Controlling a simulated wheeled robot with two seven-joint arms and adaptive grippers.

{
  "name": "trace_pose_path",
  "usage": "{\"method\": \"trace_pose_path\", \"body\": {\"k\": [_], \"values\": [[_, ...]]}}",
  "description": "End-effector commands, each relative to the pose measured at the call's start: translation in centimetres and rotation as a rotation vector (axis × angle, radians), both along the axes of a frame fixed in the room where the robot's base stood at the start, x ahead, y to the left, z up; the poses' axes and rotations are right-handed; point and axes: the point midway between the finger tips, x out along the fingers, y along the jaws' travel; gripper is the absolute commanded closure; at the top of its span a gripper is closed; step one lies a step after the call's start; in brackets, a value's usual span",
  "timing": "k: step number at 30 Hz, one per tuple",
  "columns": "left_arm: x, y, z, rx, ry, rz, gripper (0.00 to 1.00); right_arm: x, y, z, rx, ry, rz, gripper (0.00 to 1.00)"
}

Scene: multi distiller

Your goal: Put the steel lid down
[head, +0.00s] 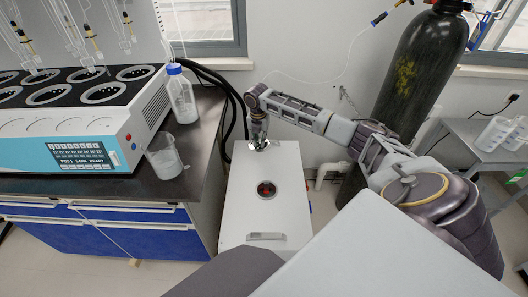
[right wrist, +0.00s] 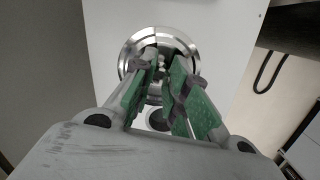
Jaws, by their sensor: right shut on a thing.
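The steel lid is a shiny round disc, seen best in the right wrist view (right wrist: 131,62). My right gripper (right wrist: 164,66) is shut on the middle of it, and its green-padded fingers hide the part they grip. In the head view my right gripper (head: 259,143) is at the back edge of the white box's top (head: 240,208). The lid shows there only as a small bright patch under the fingers. I cannot tell if it touches the box top. The box's round opening (head: 266,189) is uncovered, with red inside. My left gripper is not in view.
A dark bench to the left holds the distiller (head: 80,125), a bottle (head: 181,95) and a glass beaker (head: 165,157). Black hoses (head: 228,88) run behind the box. A dark gas cylinder (head: 420,75) stands at the back right. The box top around the opening is clear.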

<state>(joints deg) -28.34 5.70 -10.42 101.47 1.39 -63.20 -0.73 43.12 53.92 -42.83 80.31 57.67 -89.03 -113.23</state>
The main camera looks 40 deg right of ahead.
Motion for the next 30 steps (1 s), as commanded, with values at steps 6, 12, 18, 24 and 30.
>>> {"method": "trace_pose_path", "body": {"k": [6, 12, 18, 24, 30], "values": [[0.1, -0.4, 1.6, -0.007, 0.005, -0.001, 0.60, 0.0, 0.0, -2.2, 0.001, 0.002, 0.000, 1.00], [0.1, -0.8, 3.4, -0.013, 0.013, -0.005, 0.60, 0.0, 0.1, -4.5, 0.001, 0.001, 0.001, 1.00], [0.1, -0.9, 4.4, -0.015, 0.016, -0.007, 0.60, 0.0, 0.0, -5.5, 0.000, 0.000, 0.000, 1.00], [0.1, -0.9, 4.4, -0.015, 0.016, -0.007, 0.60, 0.0, 0.0, -5.6, 0.000, 0.000, 0.000, 1.00], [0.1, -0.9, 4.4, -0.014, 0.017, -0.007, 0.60, 0.0, 0.0, -5.8, 0.000, 0.000, 0.000, 1.00]]}}
